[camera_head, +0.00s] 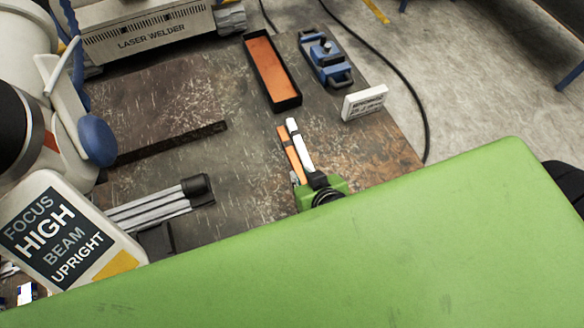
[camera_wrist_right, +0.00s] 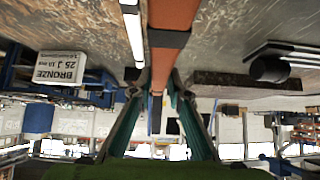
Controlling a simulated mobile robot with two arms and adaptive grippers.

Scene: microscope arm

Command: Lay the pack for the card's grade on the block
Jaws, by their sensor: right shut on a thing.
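My right gripper (camera_head: 308,182) reaches over the metal table from my green arm. In the right wrist view its fingers (camera_wrist_right: 160,85) close on an orange bar-shaped pack (camera_wrist_right: 173,18) with a dark band; the pack also shows in the head view (camera_head: 291,152). A slim white bar with dark ends (camera_head: 300,145) runs beside the orange pack; it also shows in the wrist view (camera_wrist_right: 133,38). A white card (camera_head: 365,103) stands at the table's right edge; in the wrist view it reads BRONZE, 25 J (camera_wrist_right: 60,68). I cannot tell which thing is the block. My left gripper is not in view.
A black tray with an orange inside (camera_head: 271,72) lies ahead. A blue fixture with knobs (camera_head: 325,56) is right of it. A laser welder (camera_head: 150,35) stands at the back left. Grey rails (camera_head: 150,207), a dark bar (camera_head: 172,142) and a sign reading HIGH (camera_head: 60,232) are at the left.

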